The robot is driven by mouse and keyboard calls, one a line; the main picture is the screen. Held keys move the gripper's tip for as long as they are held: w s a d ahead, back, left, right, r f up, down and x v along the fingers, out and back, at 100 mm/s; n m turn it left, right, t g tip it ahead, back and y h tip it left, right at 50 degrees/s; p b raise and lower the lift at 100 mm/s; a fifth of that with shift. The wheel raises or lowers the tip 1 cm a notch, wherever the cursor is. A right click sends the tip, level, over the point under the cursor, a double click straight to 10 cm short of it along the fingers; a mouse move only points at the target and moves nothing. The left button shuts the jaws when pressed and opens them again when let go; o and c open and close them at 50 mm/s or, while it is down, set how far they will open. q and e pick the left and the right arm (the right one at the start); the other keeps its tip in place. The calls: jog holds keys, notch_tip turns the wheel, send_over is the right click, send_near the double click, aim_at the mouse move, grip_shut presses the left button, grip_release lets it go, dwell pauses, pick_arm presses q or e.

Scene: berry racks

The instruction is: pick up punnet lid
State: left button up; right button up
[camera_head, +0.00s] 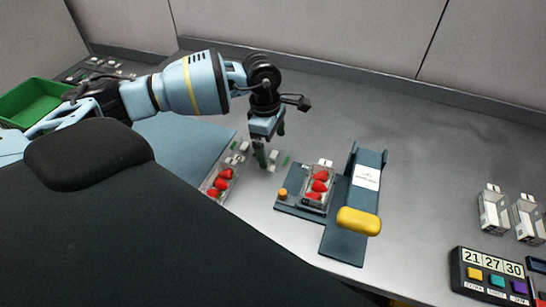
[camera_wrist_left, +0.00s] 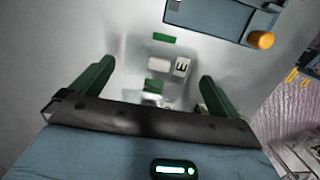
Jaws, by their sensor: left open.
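A clear punnet lid with green tabs (camera_wrist_left: 164,39) and a white block-like part (camera_wrist_left: 160,64) lies on the grey counter, its outline hard to make out. In the head view it shows faintly as a clear piece with green marks (camera_head: 283,160), just beside my left gripper. My left gripper (camera_head: 269,148) points down over the counter. In the left wrist view its two green fingers (camera_wrist_left: 153,85) are spread apart, with the lid showing between and beyond them. I cannot tell whether the fingers touch it. My right gripper is not in view.
A punnet of strawberries (camera_head: 220,182) stands left of the gripper. Another punnet (camera_head: 318,186) sits in a blue fixture (camera_head: 343,243) with a yellow handle (camera_head: 358,222). A green crate (camera_head: 28,102) is far left.

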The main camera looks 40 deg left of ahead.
aim_at(273, 154)
pick_arm(q)
jog(key=shift+d+f, duration=0.15)
jog(key=shift+f, duration=1.4)
